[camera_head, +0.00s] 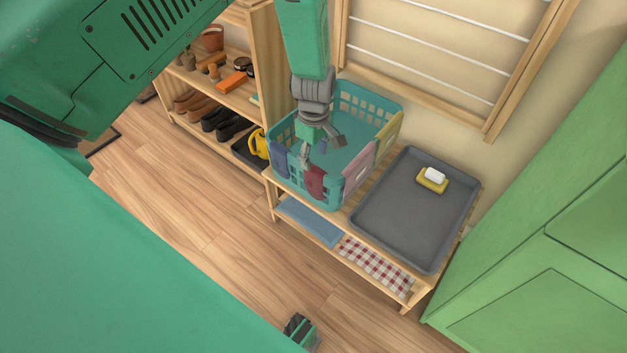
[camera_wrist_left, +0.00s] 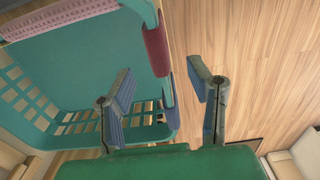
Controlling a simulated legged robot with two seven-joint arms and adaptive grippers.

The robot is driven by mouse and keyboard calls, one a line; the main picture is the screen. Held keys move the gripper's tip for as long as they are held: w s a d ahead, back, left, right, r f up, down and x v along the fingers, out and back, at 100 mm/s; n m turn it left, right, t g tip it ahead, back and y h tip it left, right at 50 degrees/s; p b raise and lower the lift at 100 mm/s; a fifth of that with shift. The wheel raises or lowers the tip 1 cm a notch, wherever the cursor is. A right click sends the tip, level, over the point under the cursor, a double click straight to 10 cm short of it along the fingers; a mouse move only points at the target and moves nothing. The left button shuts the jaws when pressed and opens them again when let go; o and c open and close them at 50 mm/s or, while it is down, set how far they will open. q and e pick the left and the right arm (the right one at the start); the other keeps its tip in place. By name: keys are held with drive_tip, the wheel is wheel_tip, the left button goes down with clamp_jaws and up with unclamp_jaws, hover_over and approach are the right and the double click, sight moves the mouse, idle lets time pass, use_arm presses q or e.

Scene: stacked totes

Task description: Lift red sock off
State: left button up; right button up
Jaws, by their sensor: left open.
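A dark red sock (camera_head: 315,181) hangs over the near rim of the teal laundry basket (camera_head: 345,190). In the left wrist view the red sock (camera_wrist_left: 157,50) lies over the rim, beyond the fingertips. My left gripper (camera_head: 322,151) points down over the basket, close to the red sock, with its fingers apart and nothing between them. In the left wrist view its two fingers (camera_wrist_left: 160,78) stand on either side of the rim line. A green and black part at the bottom edge looks like my right gripper (camera_head: 300,330); its jaws are unclear.
A blue sock (camera_head: 279,160) and pink and yellow cloths (camera_head: 360,170) also hang on the rim. A grey tray (camera_head: 405,225) with soap on a yellow dish (camera_head: 432,180) stands right of the basket. A shoe shelf (camera_head: 225,95) is left, a green cabinet (camera_head: 550,240) right.

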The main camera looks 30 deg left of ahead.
sight(316, 168)
use_arm(q)
wheel_tip(316, 168, down, 6)
drive_tip(key=shift+w+d+r+b, duration=0.15)
drive_tip(key=shift+b, duration=0.65)
wheel_tip(316, 168, down, 4)
drive_tip(key=shift+f+b, duration=0.25)
drive_tip(key=shift+b, duration=1)
drive_tip(key=shift+f, duration=0.45)
drive_tip(key=shift+r, duration=0.15)
drive_tip(key=shift+c, duration=0.9)
drive_tip(key=c, duration=0.9)
